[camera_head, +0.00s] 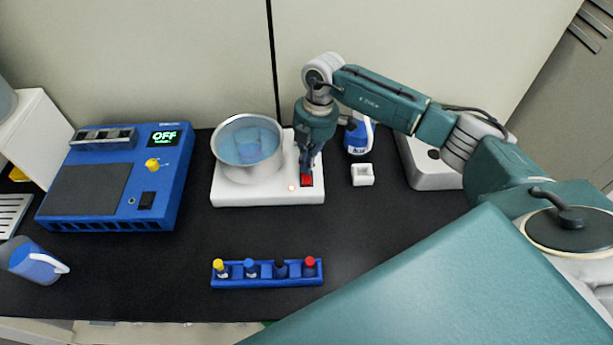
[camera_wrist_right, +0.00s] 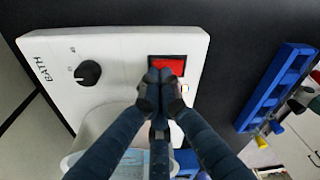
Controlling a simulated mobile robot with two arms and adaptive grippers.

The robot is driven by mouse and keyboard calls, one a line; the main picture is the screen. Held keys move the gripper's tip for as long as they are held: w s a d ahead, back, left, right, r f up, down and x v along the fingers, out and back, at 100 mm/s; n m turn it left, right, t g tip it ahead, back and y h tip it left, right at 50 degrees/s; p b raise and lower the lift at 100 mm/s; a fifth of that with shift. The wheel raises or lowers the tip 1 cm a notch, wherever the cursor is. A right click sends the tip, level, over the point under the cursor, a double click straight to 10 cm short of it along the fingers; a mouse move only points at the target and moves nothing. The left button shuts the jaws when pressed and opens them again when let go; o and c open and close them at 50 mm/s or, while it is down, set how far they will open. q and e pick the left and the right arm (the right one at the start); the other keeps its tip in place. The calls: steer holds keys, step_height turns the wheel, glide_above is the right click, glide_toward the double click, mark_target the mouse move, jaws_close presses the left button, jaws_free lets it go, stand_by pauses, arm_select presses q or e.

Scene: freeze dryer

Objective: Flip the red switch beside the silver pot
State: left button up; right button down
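The red switch (camera_head: 307,181) sits on the right part of a white bath base (camera_head: 250,195), beside the silver pot (camera_head: 222,150), which holds bluish liquid. My right gripper (camera_head: 306,170) points down at the switch from above. In the right wrist view the red switch (camera_wrist_right: 168,64) lies in a dark frame, and my right gripper's fingertips (camera_wrist_right: 159,76) are closed together over its lower edge. I cannot tell whether they touch it. My left gripper is not in view.
A blue device (camera_head: 115,180) with an OFF display stands at left. A blue rack (camera_head: 266,283) with several capped vials lies in front. A white block (camera_head: 362,175), a blue-labelled bottle (camera_head: 359,136) and a grey-white device (camera_head: 425,165) stand right. A black knob (camera_wrist_right: 88,72) is on the base.

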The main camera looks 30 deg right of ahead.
steer(key=shift+f, duration=0.45)
steer(key=shift+r, duration=0.1)
steer(key=shift+r+p, duration=2.75)
steer(key=shift+r, duration=0.75)
steer(key=shift+f, duration=0.1)
